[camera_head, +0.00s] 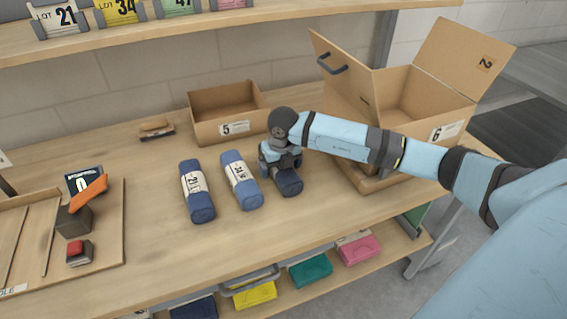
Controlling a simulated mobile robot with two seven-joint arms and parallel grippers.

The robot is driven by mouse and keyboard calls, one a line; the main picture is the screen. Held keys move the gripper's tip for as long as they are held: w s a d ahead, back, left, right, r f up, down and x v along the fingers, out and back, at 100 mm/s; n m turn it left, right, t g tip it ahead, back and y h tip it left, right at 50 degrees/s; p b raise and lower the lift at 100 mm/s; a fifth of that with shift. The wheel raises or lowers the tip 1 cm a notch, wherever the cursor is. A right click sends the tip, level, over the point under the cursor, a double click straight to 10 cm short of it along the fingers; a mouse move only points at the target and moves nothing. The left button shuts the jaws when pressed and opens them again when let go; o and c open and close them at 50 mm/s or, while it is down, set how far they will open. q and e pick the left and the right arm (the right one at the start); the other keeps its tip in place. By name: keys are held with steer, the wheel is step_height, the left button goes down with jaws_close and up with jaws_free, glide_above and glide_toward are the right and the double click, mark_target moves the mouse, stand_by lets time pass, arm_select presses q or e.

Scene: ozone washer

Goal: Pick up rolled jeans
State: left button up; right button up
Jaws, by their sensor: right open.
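Three blue rolled jeans lie in a row on the wooden table. The left roll (199,206) has a white label reading 21. The middle roll (247,194) has a white label that seems to read 34. The right roll (290,184) is darker and partly hidden under my right gripper (279,168). The gripper points down over the far part of this roll, jaws open; its fingertips are mostly hidden, so I cannot tell whether they touch the roll. My left gripper is out of view.
A cardboard box marked 5 (228,113) stands behind the rolls. A larger open box marked 6 (420,98) stands at the right, behind my forearm. A wooden tray (112,235) with small tools is at the left. Coloured folded items lie on a lower shelf (385,262).

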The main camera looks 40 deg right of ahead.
steer(key=shift+f, duration=0.15)
steer(key=shift+s+a, duration=0.1)
steer(key=shift+a, duration=0.05)
steer(key=c, duration=1.2)
steer(key=shift+r, duration=0.2)
